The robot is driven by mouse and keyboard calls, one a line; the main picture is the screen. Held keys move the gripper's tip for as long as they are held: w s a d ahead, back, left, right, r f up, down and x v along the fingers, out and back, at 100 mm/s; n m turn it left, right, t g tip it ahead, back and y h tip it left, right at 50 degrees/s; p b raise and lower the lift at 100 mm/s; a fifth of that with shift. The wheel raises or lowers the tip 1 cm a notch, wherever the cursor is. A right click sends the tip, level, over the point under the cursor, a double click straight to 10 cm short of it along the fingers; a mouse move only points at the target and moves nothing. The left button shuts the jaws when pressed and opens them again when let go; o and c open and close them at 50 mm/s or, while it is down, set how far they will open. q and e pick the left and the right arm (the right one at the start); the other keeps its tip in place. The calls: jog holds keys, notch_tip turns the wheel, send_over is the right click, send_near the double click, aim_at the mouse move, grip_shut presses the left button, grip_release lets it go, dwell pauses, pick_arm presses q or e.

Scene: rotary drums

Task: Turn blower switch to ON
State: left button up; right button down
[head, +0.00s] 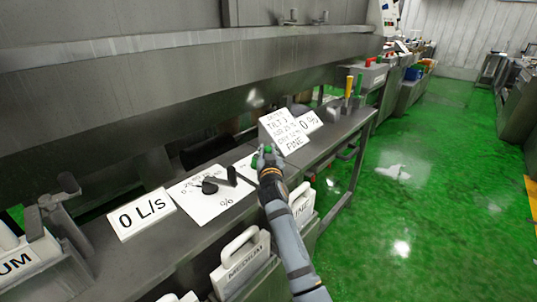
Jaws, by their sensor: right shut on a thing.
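My right gripper (268,158) is at the control ledge, just right of the dial plate. It is shut on a small part there that looks like the blower switch. The gripper hides most of this part, so its ON or OFF position cannot be read. A small panel with green on it (244,163) shows just left of the gripper. My right arm comes up from the bottom of the view. My left gripper is not in view.
A white dial plate (206,198) with a black knob and a "0 L/s" sign (141,214) lie on the grey ledge to the left. White display signs (284,130) stand behind the gripper. White-handled bins (241,262) hang below. Green floor is free at the right.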

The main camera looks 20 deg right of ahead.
jog(key=c, duration=1.1)
grip_release()
notch_tip(320, 180, up, 10)
